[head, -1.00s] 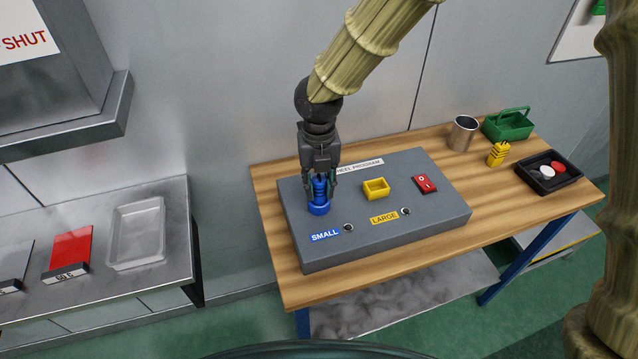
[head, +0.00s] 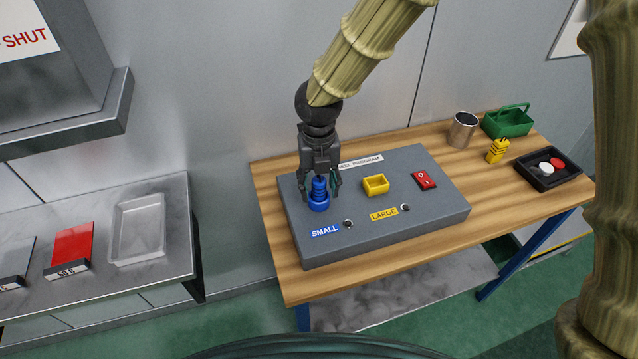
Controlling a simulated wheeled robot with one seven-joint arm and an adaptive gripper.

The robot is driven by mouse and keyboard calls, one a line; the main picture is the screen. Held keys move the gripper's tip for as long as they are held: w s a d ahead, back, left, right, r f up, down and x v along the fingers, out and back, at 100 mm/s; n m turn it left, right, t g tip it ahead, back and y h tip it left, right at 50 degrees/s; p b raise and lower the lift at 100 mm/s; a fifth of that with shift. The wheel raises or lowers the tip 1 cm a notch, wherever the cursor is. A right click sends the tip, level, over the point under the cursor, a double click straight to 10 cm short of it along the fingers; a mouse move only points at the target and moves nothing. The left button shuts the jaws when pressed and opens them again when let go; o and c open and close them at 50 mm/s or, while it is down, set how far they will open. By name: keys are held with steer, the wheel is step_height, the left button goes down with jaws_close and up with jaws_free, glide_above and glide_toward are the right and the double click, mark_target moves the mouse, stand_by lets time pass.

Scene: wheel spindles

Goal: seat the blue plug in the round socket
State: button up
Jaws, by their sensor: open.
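The blue plug (head: 318,187) stands upright in the blue round socket (head: 319,205) at the left of the grey panel (head: 410,225), above the SMALL label. My gripper (head: 320,194) points down over the plug, its fingers open on either side of it. Whether the fingers touch the plug cannot be told. How deep the plug sits inside the socket ring is hard to see.
The panel also bears a yellow square socket (head: 376,184) and a red switch (head: 424,181). A metal cup (head: 463,130), a yellow plug (head: 498,151), a green basket (head: 508,122) and a black tray (head: 548,183) stand to the right. Wood in front of the panel is clear.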

step_height(320, 180, up, 12)
steer(key=shift+r+b, duration=0.15)
steer(key=shift+b, duration=0.8)
